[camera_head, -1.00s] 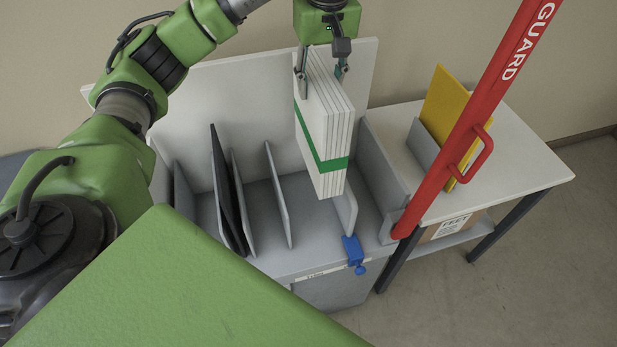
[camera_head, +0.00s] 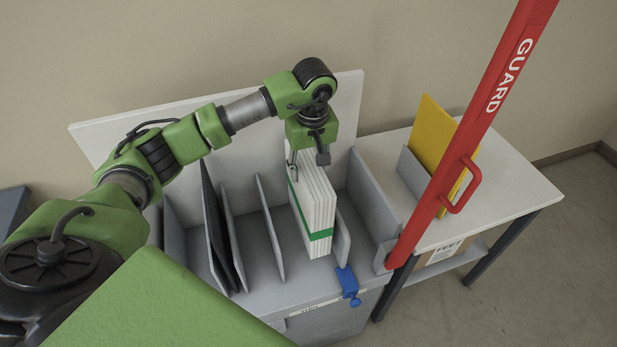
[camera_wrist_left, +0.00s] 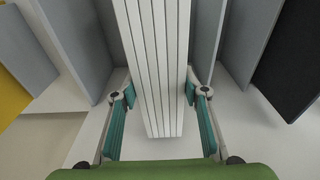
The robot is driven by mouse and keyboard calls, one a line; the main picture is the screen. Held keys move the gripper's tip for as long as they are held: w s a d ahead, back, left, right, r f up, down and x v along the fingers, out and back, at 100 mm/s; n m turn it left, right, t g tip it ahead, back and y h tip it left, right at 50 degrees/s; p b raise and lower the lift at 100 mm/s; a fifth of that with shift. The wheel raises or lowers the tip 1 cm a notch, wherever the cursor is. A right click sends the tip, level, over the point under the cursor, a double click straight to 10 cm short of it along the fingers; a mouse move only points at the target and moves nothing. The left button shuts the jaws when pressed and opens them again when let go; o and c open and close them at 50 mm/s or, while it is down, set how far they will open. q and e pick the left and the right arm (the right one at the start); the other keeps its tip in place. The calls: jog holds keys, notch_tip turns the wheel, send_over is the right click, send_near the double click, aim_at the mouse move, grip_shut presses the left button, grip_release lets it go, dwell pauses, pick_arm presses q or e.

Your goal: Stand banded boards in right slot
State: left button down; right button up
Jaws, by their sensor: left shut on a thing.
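The banded boards (camera_head: 318,205) are a stack of white boards with a green band (camera_head: 320,234) around them. They stand upright in the grey slotted rack (camera_head: 302,286), between a thin divider (camera_head: 271,228) on their left and a short divider (camera_head: 342,238) on their right. My left gripper (camera_head: 308,162) is above them, shut on their upper part. In the left wrist view the boards (camera_wrist_left: 158,60) run between the teal finger pads (camera_wrist_left: 160,95). Their lower far edge is hidden, so I cannot tell whether they touch the rack floor. My right gripper is not in view.
A blue clamp (camera_head: 347,283) sits at the short divider's front. A slanted red guard bar (camera_head: 470,140) rises at the rack's right. A dark board (camera_head: 216,225) stands in a left slot. A side table (camera_head: 490,205) carries a yellow board (camera_head: 434,130) in a grey holder.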

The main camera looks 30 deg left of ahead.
pick_arm(q)
jog(key=shift+w+f, duration=0.1)
jog(key=shift+f, duration=0.5)
notch_tip(320, 180, down, 4)
jog(key=shift+r+p, duration=0.1)
jog(key=shift+p, duration=0.55)
jog(key=c, duration=1.2)
grip_release()
